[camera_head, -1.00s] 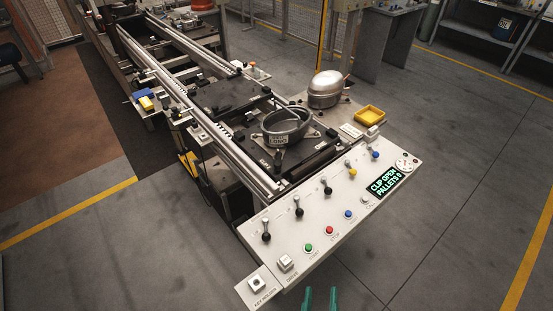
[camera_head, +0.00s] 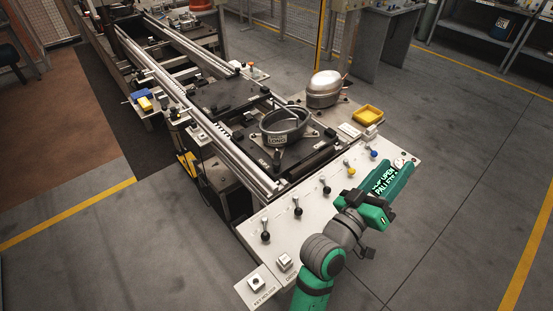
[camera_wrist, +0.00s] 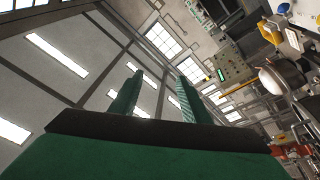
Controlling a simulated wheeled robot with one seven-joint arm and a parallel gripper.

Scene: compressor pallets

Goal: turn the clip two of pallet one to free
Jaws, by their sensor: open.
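The near pallet (camera_head: 290,156) sits on the rails just behind the control panel. It carries an open grey compressor shell (camera_head: 284,125) with a label reading LONG. Small clips seem to sit around the shell, but I cannot tell which is clip two or how each is turned.
A domed compressor (camera_head: 324,88) and a yellow tray (camera_head: 368,115) stand right of the pallet. A second dark pallet plate (camera_head: 225,94) lies farther along the rails. Floor to the right is clear.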

